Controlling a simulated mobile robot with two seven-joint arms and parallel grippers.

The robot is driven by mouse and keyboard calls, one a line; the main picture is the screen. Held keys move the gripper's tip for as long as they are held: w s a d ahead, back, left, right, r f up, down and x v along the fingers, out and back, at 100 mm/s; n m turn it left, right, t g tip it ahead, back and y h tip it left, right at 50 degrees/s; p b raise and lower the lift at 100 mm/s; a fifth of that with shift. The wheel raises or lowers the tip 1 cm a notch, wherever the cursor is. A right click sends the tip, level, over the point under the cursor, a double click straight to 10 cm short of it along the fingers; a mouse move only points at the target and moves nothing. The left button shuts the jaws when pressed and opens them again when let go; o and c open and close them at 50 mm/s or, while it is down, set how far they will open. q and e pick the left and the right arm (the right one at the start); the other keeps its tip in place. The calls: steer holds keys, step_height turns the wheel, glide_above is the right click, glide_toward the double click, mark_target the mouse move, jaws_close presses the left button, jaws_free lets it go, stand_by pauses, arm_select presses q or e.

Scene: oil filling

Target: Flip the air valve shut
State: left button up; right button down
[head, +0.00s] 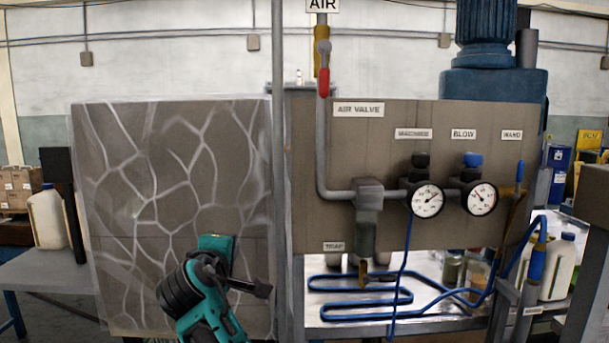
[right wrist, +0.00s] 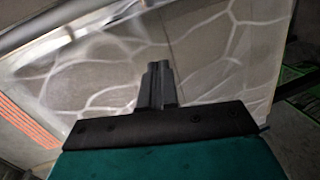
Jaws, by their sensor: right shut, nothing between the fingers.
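The air valve (head: 321,62) is a brass body on the vertical grey pipe, under the AIR sign. Its red-tipped lever (head: 323,82) hangs down along the pipe, in line with it. The AIR VALVE label (head: 358,110) is just below and right of it. A teal and black arm of mine rises from the bottom, in front of the veined panel, well below and left of the valve. In the right wrist view my right gripper (right wrist: 158,68) has its fingers together and empty, with the veined panel behind. The valve is not in that view. My left gripper is not visible.
The veined, partly see-through panel (head: 150,150) stands left of a grey post (head: 279,200). Right of the valve, the brown board (head: 350,150) carries two gauges (head: 427,200) and several labels. A blue hose (head: 360,318) lies coiled below. The space around the lever looks clear.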

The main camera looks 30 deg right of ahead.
mark_target(324, 70)
steer(key=s+r+m+g+h, duration=0.2)
steer(key=s+r, duration=0.3)
steer(key=r, duration=1)
steer(key=s+r+m+g+h, duration=0.2)
steer(key=s+r+h, duration=0.3)
steer(key=r, duration=1)
steer(key=shift+a+r+g, duration=0.2)
steer(key=shift+a+g, duration=0.05)
steer(key=shift+g, duration=0.25)
steer(key=shift+d, duration=0.1)
steer(key=s+d+p+x, duration=0.1)
steer(key=s+p+x, duration=0.1)
steer(key=x, duration=1)
steer(key=shift+d, duration=0.4)
steer(key=shift+s, duration=0.25)
